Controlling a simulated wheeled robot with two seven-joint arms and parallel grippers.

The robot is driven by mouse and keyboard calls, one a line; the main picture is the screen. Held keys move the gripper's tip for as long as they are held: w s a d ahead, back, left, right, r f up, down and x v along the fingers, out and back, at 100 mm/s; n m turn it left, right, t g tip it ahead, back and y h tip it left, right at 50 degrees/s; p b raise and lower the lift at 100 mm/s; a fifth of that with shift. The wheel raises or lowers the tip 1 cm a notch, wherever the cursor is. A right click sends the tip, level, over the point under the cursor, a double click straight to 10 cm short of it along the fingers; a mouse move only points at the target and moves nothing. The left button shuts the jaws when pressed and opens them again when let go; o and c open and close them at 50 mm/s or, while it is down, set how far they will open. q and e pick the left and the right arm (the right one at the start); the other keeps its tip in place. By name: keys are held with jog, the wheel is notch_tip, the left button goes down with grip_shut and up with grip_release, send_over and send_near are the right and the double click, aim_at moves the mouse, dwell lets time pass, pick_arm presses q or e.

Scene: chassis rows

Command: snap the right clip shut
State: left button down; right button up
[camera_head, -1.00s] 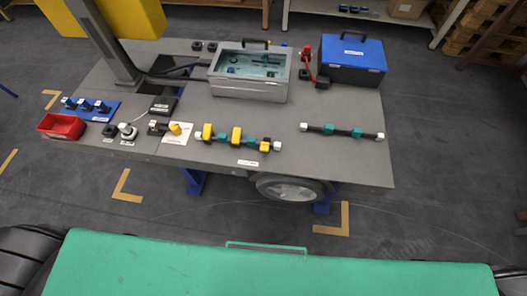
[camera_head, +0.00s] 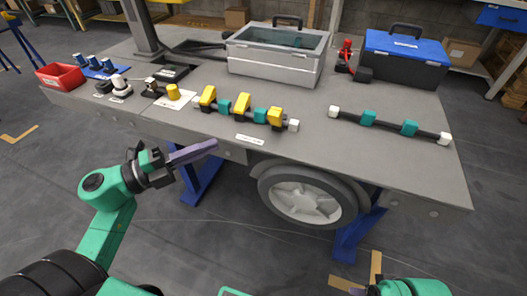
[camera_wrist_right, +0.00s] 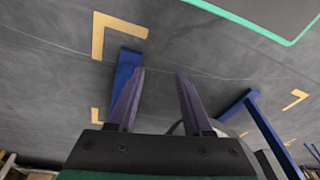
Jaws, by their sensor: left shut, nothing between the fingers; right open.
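A dark bar with teal blocks and yellow clips lies near the front edge of the grey table. The right clip (camera_head: 275,117) is at the bar's right end, by a white end cap. The left clip (camera_head: 207,97) and middle clip (camera_head: 242,104) look raised and tilted; whether the right clip is open is too small to tell. My left gripper (camera_head: 212,146) is shut and empty, in front of the table edge, below the bar and apart from it. My right gripper (camera_wrist_right: 160,72) is open and empty over the floor; the head view shows only part of its arm.
A second bar (camera_head: 390,125) with teal blocks lies to the right. A wheel (camera_head: 305,195) and blue legs are under the table edge. The table's right front is clear.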

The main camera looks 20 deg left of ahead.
pick_arm(q)
jog(key=shift+s+d+r+m+g, duration=0.15)
jog(key=shift+s+d+m+g, duration=0.35)
jog(key=shift+d+m, duration=0.2)
pick_arm(e)
jog(key=shift+s+r, duration=0.1)
jog(key=shift+r, duration=0.25)
pick_arm(q)
send_near(277, 118)
jog(key=d, duration=0.3)
jog(key=w, duration=0.1)
jog(key=w+d, duration=0.1)
jog(key=w, duration=0.1)
jog(key=shift+w+d+h, duration=0.1)
jog(key=shift+w+h, duration=0.05)
jog(key=shift+h, duration=0.15)
jog(key=shift+w, duration=0.35)
pick_arm(e)
jog(key=shift+w+a+f+t, duration=0.4)
jog(key=shift+w+a+f, duration=0.15)
jog(key=shift+f, duration=0.1)
jog(key=shift+s, duration=0.2)
